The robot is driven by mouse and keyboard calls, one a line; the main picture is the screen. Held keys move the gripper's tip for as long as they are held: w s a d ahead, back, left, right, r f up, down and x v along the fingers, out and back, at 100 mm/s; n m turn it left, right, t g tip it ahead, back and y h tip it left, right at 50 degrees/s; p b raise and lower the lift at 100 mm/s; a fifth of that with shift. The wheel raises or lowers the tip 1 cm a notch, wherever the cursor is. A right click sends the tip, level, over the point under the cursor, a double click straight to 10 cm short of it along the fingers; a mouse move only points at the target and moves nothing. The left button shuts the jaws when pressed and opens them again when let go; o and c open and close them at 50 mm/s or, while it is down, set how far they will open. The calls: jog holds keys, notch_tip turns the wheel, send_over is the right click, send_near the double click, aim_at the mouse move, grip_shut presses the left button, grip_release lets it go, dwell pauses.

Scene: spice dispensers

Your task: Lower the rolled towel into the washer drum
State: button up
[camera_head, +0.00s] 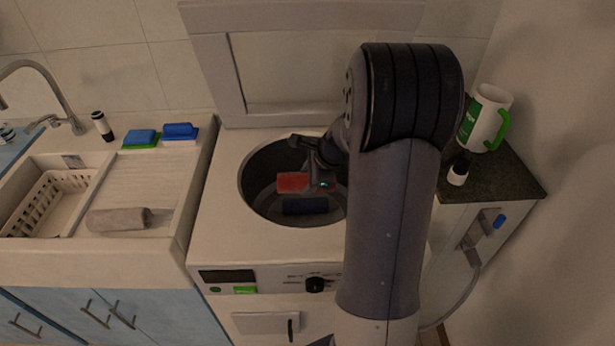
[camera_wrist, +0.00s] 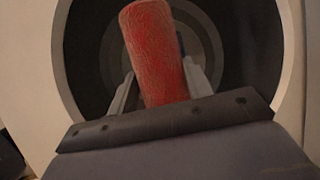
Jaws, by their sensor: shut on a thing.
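A red rolled towel (camera_head: 292,182) is in the mouth of the round washer drum (camera_head: 262,170) in the head view. In the wrist view the red towel (camera_wrist: 156,50) stands between the two fingers of my gripper (camera_wrist: 165,85), which is shut on it. The drum opening (camera_wrist: 88,50) lies behind the towel there. My gripper (camera_head: 318,180) is over the drum in the head view, partly hidden by my own arm. A dark blue roll (camera_head: 305,205) lies in the drum below the red towel. The drum's right side is hidden by my arm.
The washer lid (camera_head: 300,65) stands open at the back. A white and green jug (camera_head: 487,115) stands on the dark counter (camera_head: 510,185) at right.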

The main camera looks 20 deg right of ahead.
notch_tip(320, 180, down, 20)
jog(key=b, duration=1.5)
jog(key=shift+r, duration=0.15)
jog(key=o, duration=1.2)
jog(key=shift+r, duration=0.15)
notch_tip(320, 180, up, 10)
jog(key=p, duration=0.2)
notch_tip(320, 180, down, 10)
jog(key=shift+r+b, duration=0.1)
jog(key=shift+b, duration=1.1)
notch_tip(320, 180, up, 4)
jog(key=p, duration=0.3)
jog(key=shift+f, duration=0.25)
